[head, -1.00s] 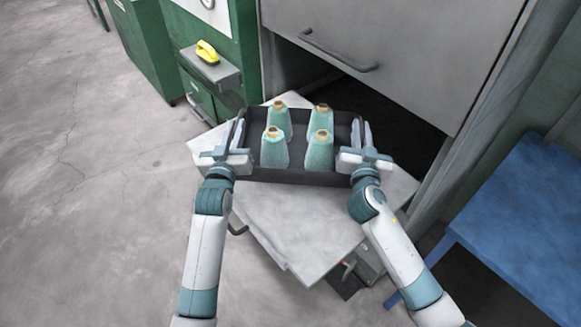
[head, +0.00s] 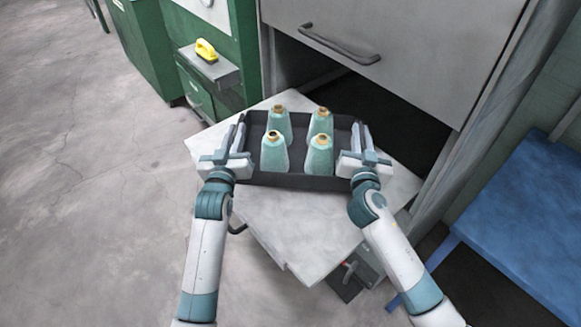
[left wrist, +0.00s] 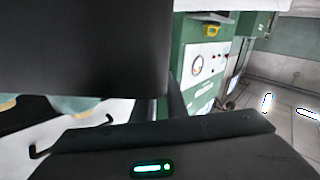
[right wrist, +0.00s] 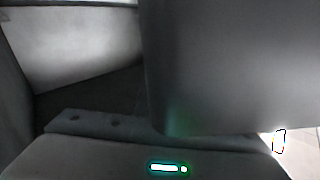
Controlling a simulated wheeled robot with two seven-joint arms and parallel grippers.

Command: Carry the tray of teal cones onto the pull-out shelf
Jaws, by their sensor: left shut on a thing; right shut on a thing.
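The dark tray (head: 300,181) holds several teal cones (head: 320,157) with brown tips, all upright. In the head view the tray is over the light grey pull-out shelf (head: 290,228); I cannot tell whether it touches the shelf or hangs just above it. My left gripper (head: 238,146) is shut on the tray's left wall and my right gripper (head: 358,145) is shut on its right wall. In the left wrist view the dark tray wall (left wrist: 85,45) fills the upper left, with blurred teal cones beyond. The right wrist view is mostly filled by a dark surface close up.
A grey cabinet front with a bar handle (head: 338,46) stands behind the shelf, with a dark opening below. A blue table (head: 530,215) is at the right. Open floor lies left.

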